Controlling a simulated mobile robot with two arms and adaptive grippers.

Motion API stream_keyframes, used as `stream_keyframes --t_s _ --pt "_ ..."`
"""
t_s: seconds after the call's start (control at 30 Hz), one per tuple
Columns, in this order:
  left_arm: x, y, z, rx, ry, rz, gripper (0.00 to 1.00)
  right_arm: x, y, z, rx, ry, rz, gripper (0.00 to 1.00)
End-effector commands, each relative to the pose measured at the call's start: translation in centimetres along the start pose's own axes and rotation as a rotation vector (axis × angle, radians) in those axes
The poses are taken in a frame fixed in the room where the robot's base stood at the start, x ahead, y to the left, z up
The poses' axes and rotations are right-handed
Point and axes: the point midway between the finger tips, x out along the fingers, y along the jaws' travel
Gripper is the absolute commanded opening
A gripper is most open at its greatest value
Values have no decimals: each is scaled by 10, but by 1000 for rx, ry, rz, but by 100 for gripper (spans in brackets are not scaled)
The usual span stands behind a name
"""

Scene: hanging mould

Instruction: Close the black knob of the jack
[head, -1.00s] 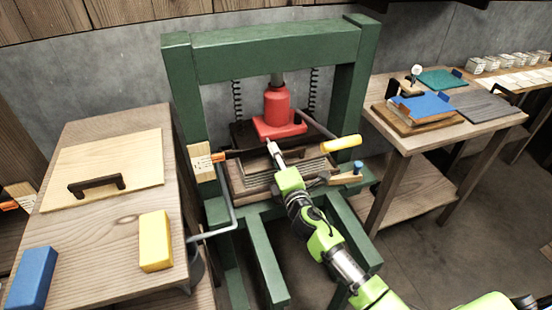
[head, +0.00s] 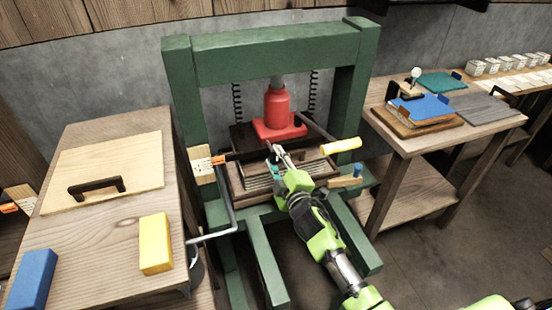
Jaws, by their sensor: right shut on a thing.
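The red jack (head: 278,112) stands in the green press frame (head: 270,55), above a dark plate. My right gripper (head: 274,149) reaches up from the lower right to the front of the jack's base. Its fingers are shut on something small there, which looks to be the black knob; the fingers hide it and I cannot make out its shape. The jack's lever with a yellow grip (head: 341,146) sticks out to the right of my gripper. My left gripper is not in view.
A wooden table (head: 95,235) with a handled board, a yellow block (head: 155,243) and a blue block (head: 31,279) stands at left. A wooden bench (head: 425,140) with trays and a blue book stands at right. A layered mould (head: 235,180) lies below the jack.

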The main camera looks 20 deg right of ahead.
Motion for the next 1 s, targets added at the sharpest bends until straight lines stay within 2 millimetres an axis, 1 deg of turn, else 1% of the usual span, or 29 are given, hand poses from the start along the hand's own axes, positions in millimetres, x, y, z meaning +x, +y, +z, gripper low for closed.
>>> stream_keyframes --t_s 0.53,0.57,0.6,1.0 --pt "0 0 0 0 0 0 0 0 -1 1 23 -1 -2 6" --pt "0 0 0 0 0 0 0 0 -1 1 23 -1 -2 35" --pt "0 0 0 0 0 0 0 0 -1 1 23 -1 -2 45" --pt "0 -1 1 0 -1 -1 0 -3 0 0 21 1 -1 45"
